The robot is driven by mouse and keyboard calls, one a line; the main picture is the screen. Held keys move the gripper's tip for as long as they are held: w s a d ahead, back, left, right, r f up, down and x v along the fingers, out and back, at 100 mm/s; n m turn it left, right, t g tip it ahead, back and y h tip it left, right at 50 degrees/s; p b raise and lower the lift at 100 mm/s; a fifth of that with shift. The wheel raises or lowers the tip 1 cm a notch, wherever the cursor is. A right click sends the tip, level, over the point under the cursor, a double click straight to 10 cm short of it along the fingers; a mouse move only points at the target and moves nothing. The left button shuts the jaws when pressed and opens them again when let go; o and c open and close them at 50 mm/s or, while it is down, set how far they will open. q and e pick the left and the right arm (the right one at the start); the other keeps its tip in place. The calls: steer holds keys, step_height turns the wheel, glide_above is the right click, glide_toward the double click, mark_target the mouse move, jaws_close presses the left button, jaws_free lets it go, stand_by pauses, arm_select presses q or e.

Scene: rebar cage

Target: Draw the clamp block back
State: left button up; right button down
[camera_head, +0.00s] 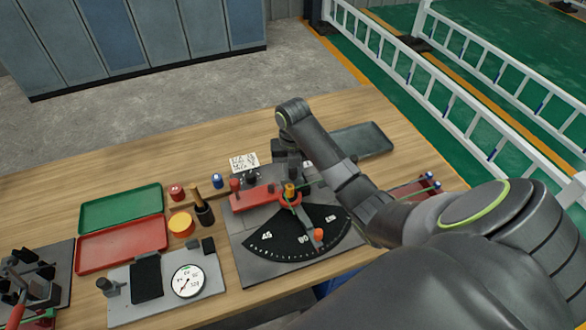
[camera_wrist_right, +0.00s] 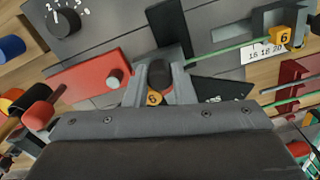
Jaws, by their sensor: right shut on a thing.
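My right gripper (camera_head: 287,168) reaches down over the bending fixture. In the right wrist view its fingers (camera_wrist_right: 159,82) are shut on a dark rounded knob (camera_wrist_right: 158,72), apparently the clamp block's. The block's body is mostly hidden by the fingers. The red bar (camera_head: 262,197) with a red knob lies left of the gripper. A thin green rod (camera_wrist_right: 228,48) runs right from near the fingers to a grey stop block (camera_wrist_right: 270,22). My left gripper is out of view.
The black angle scale (camera_head: 275,240) and an orange ball handle (camera_head: 318,235) are in front of the gripper. A dial (camera_wrist_right: 65,22) and white card (camera_head: 244,162) stand behind. Red (camera_head: 120,262) and green (camera_head: 95,213) trays lie left; a red rod rack (camera_head: 418,188) is right.

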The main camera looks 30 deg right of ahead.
steer(key=shift+w+d, duration=0.15)
steer(key=shift+w, duration=0.45)
steer(key=shift+w+d, duration=0.15)
steer(key=shift+w, duration=0.45)
steer(key=shift+r, duration=0.1)
steer(key=c, duration=1.6)
jaws_free()
steer(key=o, duration=0.4)
steer(key=shift+w, duration=0.15)
